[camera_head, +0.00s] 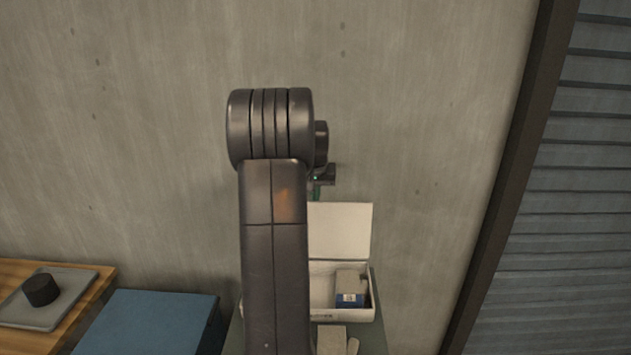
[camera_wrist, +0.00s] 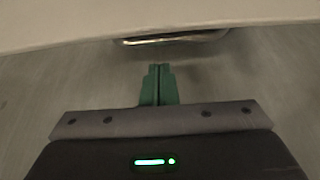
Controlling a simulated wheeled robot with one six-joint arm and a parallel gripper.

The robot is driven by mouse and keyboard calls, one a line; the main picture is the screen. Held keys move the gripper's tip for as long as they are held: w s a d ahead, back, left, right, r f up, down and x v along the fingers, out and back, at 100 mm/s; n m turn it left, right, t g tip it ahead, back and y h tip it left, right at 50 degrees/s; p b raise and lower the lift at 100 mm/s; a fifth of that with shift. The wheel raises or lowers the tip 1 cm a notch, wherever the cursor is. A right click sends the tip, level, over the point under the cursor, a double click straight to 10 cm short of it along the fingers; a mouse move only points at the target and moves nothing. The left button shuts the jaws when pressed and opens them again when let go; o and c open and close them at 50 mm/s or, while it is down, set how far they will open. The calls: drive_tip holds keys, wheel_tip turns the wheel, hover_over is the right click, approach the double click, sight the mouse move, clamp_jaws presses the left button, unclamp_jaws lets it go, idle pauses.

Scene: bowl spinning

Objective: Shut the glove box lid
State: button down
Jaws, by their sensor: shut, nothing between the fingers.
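The glove box (camera_head: 345,315) is a whitish open box on a dark green surface, partly hidden behind my arm in the head view. Its lid (camera_head: 342,229) stands raised at the back, against the wall side. A small blue and grey carton (camera_head: 350,290) is inside it. My gripper (camera_wrist: 158,70) is shut and empty, with its green fingertips together in the wrist view. In the head view my gripper (camera_head: 318,188) is mostly hidden behind my arm, just above the lid's top edge. A pale edge (camera_wrist: 150,22) spans the top of the wrist view, with a metal bar (camera_wrist: 175,38) below it.
A pale glove (camera_head: 335,340) lies in front of the box. A blue block (camera_head: 150,320) stands at the left. Farther left a grey tray (camera_head: 45,312) with a black cylinder (camera_head: 40,289) rests on a wooden top (camera_head: 95,305). A concrete wall (camera_head: 420,130) rises close behind.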

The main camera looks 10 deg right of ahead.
drive_tip(key=shift+s+a, duration=0.2)
drive_tip(key=shift+s, duration=0.75)
drive_tip(key=shift+s+b, duration=0.15)
drive_tip(key=shift+b, duration=0.15)
drive_tip(key=shift+s+a+r+t+b, duration=0.1)
drive_tip(key=shift+s+t+b, duration=0.25)
drive_tip(key=shift+b, duration=0.3)
